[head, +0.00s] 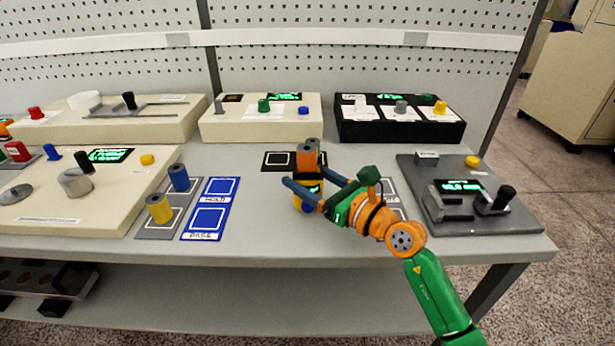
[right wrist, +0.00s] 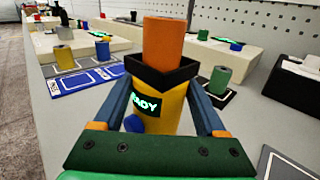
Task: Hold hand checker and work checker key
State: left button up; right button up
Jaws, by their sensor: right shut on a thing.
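The hand checker (right wrist: 160,108) is a yellow body with a black square rim. Its green-lit display (right wrist: 146,104) seems to read READY. A blue round key (right wrist: 134,124) sits low on its face. An orange spindle (right wrist: 164,45) stands upright in its top. In the head view the checker (head: 298,202) is partly covered by my gripper. My right gripper (head: 306,182) has its two blue fingers on either side of the checker, shut on it. I cannot tell whether the checker touches the table. My left gripper is not in view.
A blue HOLD and PASS mat (head: 210,204) lies left of the checker, beside yellow (head: 159,209) and blue (head: 179,178) spindles. A green spindle (right wrist: 219,80) stands close behind the checker. A dark grey device (head: 450,212) is at right; panels line the back.

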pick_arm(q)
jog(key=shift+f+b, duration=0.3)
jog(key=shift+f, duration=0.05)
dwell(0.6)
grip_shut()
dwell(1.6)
